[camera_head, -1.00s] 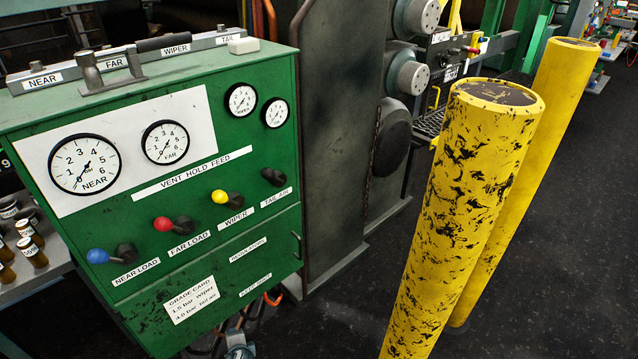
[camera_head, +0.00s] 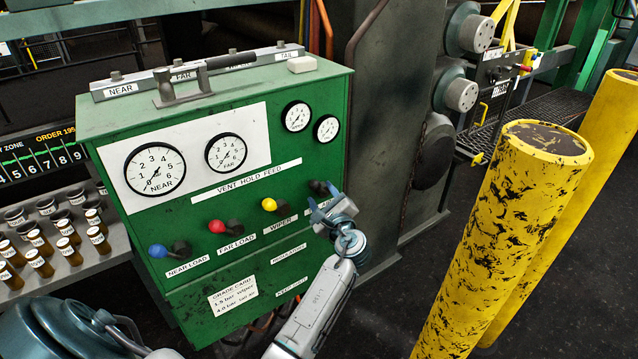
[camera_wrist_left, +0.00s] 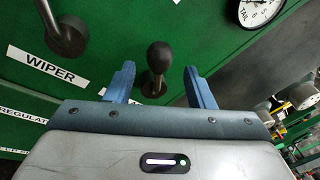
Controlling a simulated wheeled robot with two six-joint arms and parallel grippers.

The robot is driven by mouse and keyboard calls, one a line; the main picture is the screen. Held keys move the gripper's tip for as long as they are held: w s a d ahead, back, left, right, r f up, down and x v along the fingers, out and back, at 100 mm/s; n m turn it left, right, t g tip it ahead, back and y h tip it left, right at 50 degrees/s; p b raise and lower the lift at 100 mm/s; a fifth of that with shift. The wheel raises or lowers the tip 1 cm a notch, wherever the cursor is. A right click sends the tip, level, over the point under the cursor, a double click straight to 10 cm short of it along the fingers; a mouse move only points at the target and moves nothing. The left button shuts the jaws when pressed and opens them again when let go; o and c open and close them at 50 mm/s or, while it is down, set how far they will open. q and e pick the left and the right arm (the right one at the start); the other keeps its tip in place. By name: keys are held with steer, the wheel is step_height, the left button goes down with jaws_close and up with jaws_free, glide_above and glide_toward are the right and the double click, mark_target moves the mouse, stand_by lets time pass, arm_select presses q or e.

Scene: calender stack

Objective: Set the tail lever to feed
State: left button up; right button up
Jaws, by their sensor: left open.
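The tail lever (camera_head: 320,187) is the black-knobbed lever at the right end of the row on the green cabinet (camera_head: 305,248). It also shows in the left wrist view (camera_wrist_left: 158,58), its round black knob facing the camera. My left gripper (camera_head: 325,201) is in front of it, with blue fingers open. In the left wrist view the fingers (camera_wrist_left: 159,78) stand on either side of the lever, with gaps to both. The "VENT HOLD FEED" strip (camera_head: 246,180) runs above the levers. The tail label is mostly hidden by the gripper. My right gripper is out of view.
Wiper (camera_head: 269,204), red far-load (camera_head: 217,226) and blue near-load (camera_head: 158,251) levers stand left of the tail lever. The wiper lever's dark stem (camera_wrist_left: 66,38) is close left in the wrist view. Yellow posts (camera_head: 510,230) stand to the right. Bottles (camera_head: 40,262) sit left.

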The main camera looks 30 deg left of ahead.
mark_target(318, 190)
arm_select(q)
steer(key=p+x, duration=0.1)
steer(key=x, duration=0.4)
jaws_close()
